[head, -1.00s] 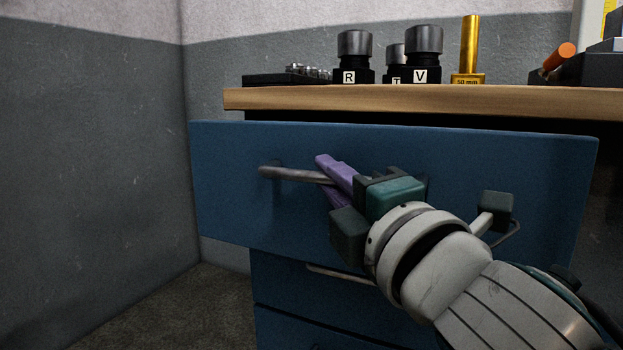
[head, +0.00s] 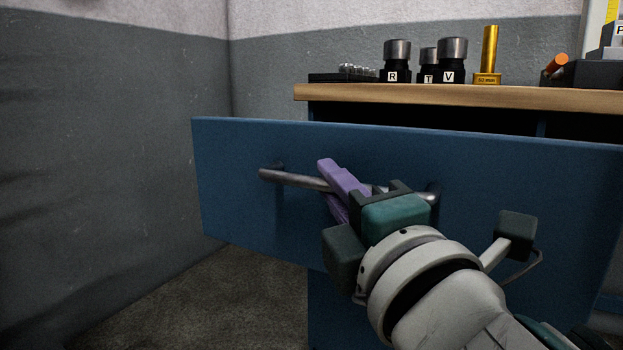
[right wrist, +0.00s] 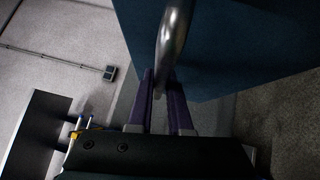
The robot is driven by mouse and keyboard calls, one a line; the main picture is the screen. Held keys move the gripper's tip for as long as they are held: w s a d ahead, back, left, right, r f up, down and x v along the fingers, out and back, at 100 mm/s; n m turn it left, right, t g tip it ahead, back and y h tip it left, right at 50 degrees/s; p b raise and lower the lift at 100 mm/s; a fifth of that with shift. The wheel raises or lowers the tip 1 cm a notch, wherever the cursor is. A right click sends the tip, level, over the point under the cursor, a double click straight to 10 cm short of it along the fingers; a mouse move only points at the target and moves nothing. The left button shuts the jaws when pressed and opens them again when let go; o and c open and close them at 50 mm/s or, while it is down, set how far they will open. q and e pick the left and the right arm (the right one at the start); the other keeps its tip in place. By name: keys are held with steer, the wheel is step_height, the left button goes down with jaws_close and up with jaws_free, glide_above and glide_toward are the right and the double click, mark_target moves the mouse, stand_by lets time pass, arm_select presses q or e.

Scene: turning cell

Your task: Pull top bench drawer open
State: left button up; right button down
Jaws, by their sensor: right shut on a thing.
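The top bench drawer (head: 240,205) has a blue front that stands well out from the bench in the head view. Its metal bar handle (head: 290,178) runs across the front. My right gripper (head: 335,188), with purple fingers, is shut on the handle. In the right wrist view the handle (right wrist: 174,40) passes between the purple fingertips (right wrist: 160,85), beside the blue drawer front (right wrist: 225,45). The drawer's inside is hidden behind its front. My left gripper is in neither view.
The wooden bench top (head: 450,96) carries black holders marked R (head: 396,62), T and V (head: 452,60), a gold cylinder (head: 489,55) and an orange-ended tool (head: 556,65). A grey wall (head: 100,150) stands at the left. The floor (head: 220,300) is clear below the drawer's left side.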

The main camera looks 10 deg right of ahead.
steer(key=shift+s+a, duration=0.15)
steer(key=shift+s, duration=0.1)
steer(key=c, duration=0.8)
jaws_free()
steer(key=shift+c, duration=0.2)
steer(key=v, duration=1)
